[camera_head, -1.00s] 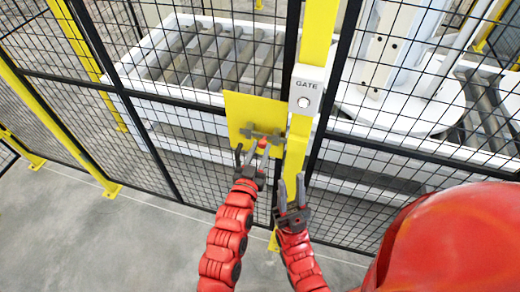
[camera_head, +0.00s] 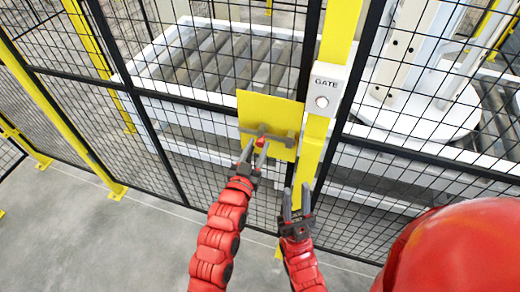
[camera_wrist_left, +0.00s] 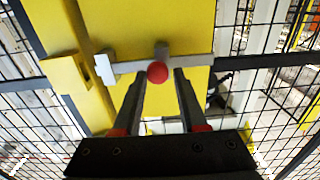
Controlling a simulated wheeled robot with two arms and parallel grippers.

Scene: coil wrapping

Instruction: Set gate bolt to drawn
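The gate bolt is a grey bar (camera_head: 278,140) with a red knob (camera_head: 262,140), lying across a yellow plate (camera_head: 282,108) on the mesh gate. In the left wrist view the grey bar (camera_wrist_left: 195,62) runs level, and its left end is very close to a yellow block (camera_wrist_left: 68,73) on the post; a small gap seems to show. My left gripper (camera_head: 254,154) is at the bolt. Its fingers are apart, with the red knob (camera_wrist_left: 157,72) between or just beyond their tips; contact is unclear. My right gripper (camera_head: 296,198) is open and empty, low in front of the post.
A yellow post (camera_head: 318,135) carries a white box (camera_head: 326,88) marked GATE, right of the plate. Black mesh fencing spans both sides. Behind it are a roller conveyor (camera_head: 225,60) and a white turntable (camera_head: 420,112). Grey floor (camera_head: 90,240) is clear at left.

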